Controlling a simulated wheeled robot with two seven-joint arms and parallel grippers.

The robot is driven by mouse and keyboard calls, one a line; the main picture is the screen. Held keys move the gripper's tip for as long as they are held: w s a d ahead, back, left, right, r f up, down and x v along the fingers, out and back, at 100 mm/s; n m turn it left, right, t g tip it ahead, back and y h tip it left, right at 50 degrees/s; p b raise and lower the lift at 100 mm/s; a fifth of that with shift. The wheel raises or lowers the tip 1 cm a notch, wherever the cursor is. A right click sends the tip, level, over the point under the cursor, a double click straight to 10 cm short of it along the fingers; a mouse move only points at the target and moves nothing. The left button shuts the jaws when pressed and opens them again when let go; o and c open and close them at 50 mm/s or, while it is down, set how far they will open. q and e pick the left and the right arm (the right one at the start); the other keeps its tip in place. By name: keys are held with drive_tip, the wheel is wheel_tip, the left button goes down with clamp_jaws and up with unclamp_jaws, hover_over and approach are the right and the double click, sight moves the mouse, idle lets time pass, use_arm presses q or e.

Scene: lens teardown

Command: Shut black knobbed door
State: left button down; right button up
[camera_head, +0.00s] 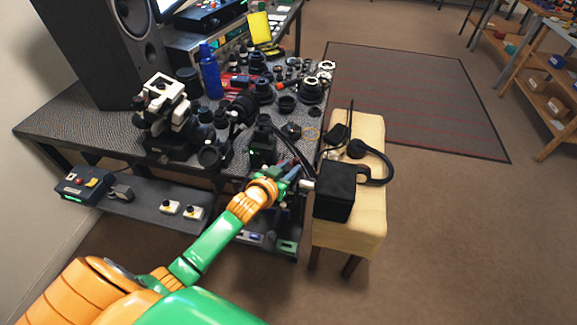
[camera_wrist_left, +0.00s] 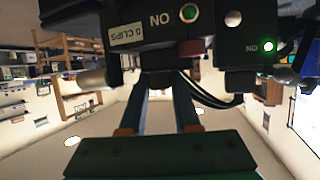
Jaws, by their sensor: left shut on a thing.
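My left gripper (camera_head: 300,181) reaches to the right end of the dark bench, beside a black device (camera_head: 263,143) and left of the stool. In the left wrist view its two fingers (camera_wrist_left: 161,84) are shut on a dark part at the edge of black casing (camera_wrist_left: 150,35). That casing appears upside down, with ON lettering, a green light and a paper label. A reddish-brown knob-like part (camera_wrist_left: 195,47) sits close to the fingertips. I cannot tell clearly which piece is the door or whether it stands open. My right gripper is not in view.
A yellow stool (camera_head: 366,228) stands right of the bench, with a black box (camera_head: 335,190) and headphones (camera_head: 376,165) on it. Lens parts, a blue bottle (camera_head: 210,72) and a microscope (camera_head: 165,110) crowd the bench.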

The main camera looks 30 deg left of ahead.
sight(287, 171)
use_arm(q)
drive_tip(key=c, duration=0.6)
unclamp_jaws()
drive_tip(key=v, duration=0.7)
drive_tip(key=shift+p, duration=0.4)
